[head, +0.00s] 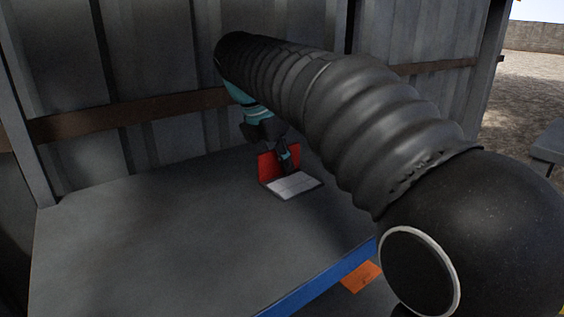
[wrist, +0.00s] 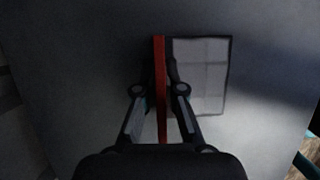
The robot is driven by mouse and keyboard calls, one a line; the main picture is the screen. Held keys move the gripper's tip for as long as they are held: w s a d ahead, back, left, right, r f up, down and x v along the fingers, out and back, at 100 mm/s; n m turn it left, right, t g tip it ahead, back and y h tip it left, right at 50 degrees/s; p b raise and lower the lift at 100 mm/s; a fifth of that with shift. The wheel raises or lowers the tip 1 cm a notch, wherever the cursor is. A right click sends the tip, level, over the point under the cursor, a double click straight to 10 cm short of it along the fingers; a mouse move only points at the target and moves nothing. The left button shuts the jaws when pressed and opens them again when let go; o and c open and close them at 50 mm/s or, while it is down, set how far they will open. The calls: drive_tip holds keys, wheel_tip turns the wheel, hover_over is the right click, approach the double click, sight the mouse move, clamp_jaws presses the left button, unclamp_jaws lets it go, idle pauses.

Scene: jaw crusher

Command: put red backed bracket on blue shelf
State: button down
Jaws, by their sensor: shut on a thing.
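The red backed bracket (head: 293,185) is an L shape with a red upright back and a pale tiled foot. It stands upright at the shelf surface, with the foot flat or nearly flat on it; I cannot tell if a gap is left. The blue shelf (head: 150,235) has a grey top and a blue front edge. My gripper (head: 286,160) is shut on the red back from above. In the wrist view, the fingers of my gripper (wrist: 162,88) pinch the red back of the bracket (wrist: 204,75), and the pale foot extends to the right.
Corrugated metal walls with a brown rail (head: 130,117) stand behind the shelf. An orange item (head: 361,277) lies below the front edge. The shelf top to the left and in front of the bracket is clear. My arm hides the right part.

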sight(270, 151)
drive_tip(key=c, duration=1.3)
unclamp_jaws()
drive_tip(key=shift+f, duration=0.1)
drive_tip(key=p+v, duration=0.2)
drive_tip(key=v, duration=0.5)
drive_tip(key=shift+a+r, duration=0.15)
drive_tip(key=shift+r, duration=0.2)
drive_tip(key=shift+s+a, duration=0.1)
drive_tip(key=shift+s, duration=0.05)
